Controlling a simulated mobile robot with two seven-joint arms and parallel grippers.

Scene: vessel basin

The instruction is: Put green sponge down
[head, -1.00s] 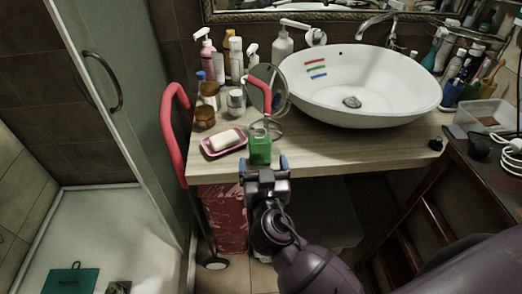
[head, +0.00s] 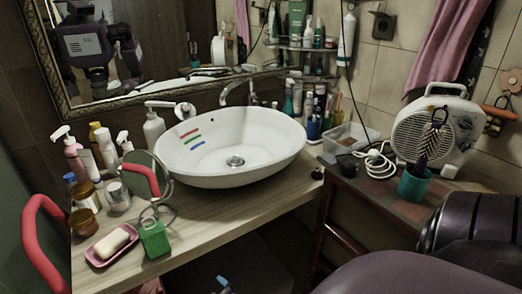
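The green sponge (head: 154,239) is a small green block on the wooden counter (head: 215,222), near its front edge. It sits just right of a pink soap dish (head: 92,258) holding a white soap bar (head: 111,243), and in front of a round mirror. No gripper touches the sponge. My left gripper is not in view.
A white basin (head: 232,178) with coloured stripes fills the counter's middle. A round mirror (head: 145,177), bottles and jars crowd the left end, beside a red handle (head: 34,240). At right, a side table holds a heater (head: 437,128) and teal cup (head: 413,187). The counter front is partly clear.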

